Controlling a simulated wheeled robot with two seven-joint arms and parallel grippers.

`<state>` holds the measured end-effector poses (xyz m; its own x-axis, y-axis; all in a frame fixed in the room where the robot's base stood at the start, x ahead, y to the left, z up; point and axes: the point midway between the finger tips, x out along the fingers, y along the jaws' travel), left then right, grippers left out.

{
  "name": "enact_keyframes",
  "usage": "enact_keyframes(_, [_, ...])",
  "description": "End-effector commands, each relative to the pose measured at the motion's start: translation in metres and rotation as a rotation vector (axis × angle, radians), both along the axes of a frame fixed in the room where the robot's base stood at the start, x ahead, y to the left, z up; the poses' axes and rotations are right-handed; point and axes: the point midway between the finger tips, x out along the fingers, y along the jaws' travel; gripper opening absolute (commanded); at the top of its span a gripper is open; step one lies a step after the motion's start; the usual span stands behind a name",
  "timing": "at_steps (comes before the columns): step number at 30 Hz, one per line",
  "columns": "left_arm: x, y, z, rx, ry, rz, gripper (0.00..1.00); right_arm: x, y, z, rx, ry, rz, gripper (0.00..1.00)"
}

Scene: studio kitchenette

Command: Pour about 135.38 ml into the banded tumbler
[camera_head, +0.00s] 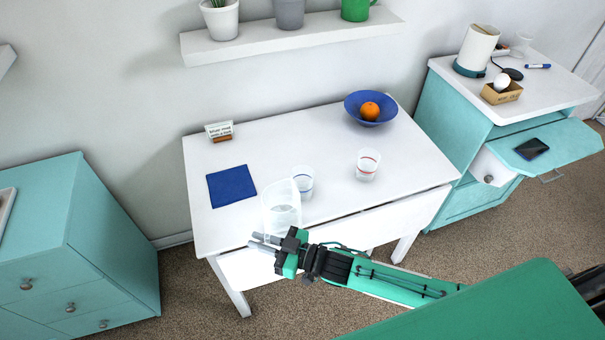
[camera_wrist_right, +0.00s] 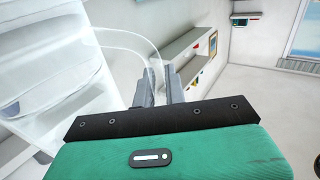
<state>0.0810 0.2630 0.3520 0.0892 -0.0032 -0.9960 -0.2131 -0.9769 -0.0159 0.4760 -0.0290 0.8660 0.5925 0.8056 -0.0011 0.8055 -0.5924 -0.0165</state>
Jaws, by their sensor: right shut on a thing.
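A clear pitcher (camera_head: 281,197) is at the table's front edge, roughly upright; I cannot tell whether it touches the table. A faint line low in it may be its liquid level. My right gripper (camera_head: 257,243) is shut on its handle, which runs between the fingers (camera_wrist_right: 159,92) in the wrist view, with the pitcher body (camera_wrist_right: 45,75) at left. A clear tumbler with a blue band (camera_head: 303,182) stands just right of and behind the pitcher. Another clear tumbler with a red band (camera_head: 368,164) stands farther right. Both are upright. My left gripper is out of view.
The white table (camera_head: 330,209) also holds a blue mat (camera_head: 231,186) at left, a small sign (camera_head: 219,131) at back left, and a blue bowl (camera_head: 354,103) with an orange (camera_head: 370,111) at back right. A shelf (camera_head: 290,37) with pots hangs above. The table's middle is clear.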

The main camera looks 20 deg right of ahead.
Motion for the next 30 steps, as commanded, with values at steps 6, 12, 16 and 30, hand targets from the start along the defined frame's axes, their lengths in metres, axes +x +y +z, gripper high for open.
enact_keyframes(6, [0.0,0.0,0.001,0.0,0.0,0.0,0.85,0.0,0.0,0.005,0.004,-0.007,-0.001,0.0])
enact_keyframes(12, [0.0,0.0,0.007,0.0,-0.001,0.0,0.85,0.001,-0.002,0.012,0.025,0.022,-0.006,0.0])
enact_keyframes(16, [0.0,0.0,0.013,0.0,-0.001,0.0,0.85,0.003,-0.003,0.02,0.055,0.064,-0.007,0.0])
enact_keyframes(30, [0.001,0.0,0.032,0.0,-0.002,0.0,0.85,0.02,-0.015,0.054,0.228,0.3,-0.007,0.0])
